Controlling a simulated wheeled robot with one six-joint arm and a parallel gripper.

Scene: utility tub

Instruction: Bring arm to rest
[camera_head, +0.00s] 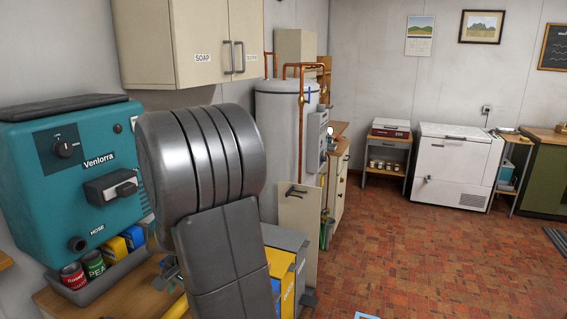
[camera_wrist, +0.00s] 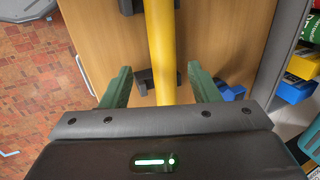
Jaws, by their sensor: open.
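My arm (camera_head: 215,200) stands large in the middle of the head view, its grey links folded up. It hides part of the bench and what lies behind it. My gripper (camera_wrist: 158,70) shows in the wrist view with two green fingers spread apart, open and empty. A yellow bar (camera_wrist: 162,50) runs between the fingers in that picture, with a gap on both sides. I cannot tell how far beyond the fingertips it is. A yellow piece also shows low in the head view (camera_head: 178,307), beside my arm.
A teal Venlorra unit (camera_head: 60,190) and a grey bin of cans (camera_head: 95,285) are at left. A wall cupboard (camera_head: 170,45) hangs above. A white boiler (camera_head: 280,130) stands behind my arm. Brick-red floor (camera_head: 420,250) is open at right, before a white chest freezer (camera_head: 455,165).

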